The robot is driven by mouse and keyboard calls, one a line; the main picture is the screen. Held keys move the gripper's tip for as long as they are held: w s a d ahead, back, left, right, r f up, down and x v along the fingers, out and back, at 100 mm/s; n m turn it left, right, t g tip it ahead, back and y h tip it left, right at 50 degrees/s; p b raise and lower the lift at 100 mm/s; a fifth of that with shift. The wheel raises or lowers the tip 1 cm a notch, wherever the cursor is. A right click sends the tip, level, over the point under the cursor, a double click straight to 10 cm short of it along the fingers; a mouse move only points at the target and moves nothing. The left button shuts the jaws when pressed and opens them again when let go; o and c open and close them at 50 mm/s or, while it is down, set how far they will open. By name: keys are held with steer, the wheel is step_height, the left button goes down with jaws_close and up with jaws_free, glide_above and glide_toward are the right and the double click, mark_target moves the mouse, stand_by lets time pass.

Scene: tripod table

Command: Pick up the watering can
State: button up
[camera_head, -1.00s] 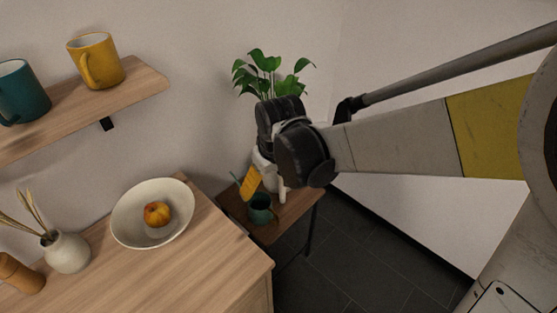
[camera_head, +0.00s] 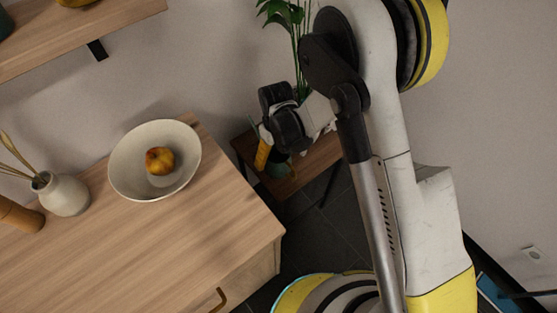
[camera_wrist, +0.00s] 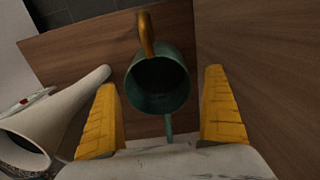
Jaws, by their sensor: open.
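The watering can is a small teal vessel with a gold handle and a thin teal spout. In the wrist view the watering can (camera_wrist: 160,84) is seen from above, on a brown wooden table (camera_wrist: 255,70), with its handle at the top and its spout pointing down the picture. My gripper (camera_wrist: 160,82) is open, with one yellow finger on each side of the can's lower part in the picture. I cannot tell whether the fingers touch it. In the head view the can (camera_head: 280,167) is mostly hidden behind my gripper (camera_head: 263,150).
A tapered white vessel (camera_wrist: 62,112) lies close left of the gripper in the wrist view. A leafy plant (camera_head: 300,40) rises behind the small table (camera_head: 318,156). A wooden cabinet (camera_head: 190,240) with a white bowl (camera_head: 128,180) of fruit stands left. A shelf (camera_head: 60,48) is above.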

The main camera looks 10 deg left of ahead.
step_height(320, 180, down, 4)
steer(key=shift+w+b, duration=0.1)
steer(key=shift+b, duration=0.8)
steer(key=shift+d+r, duration=0.1)
steer(key=shift+r, duration=0.05)
steer(key=c, duration=1.4)
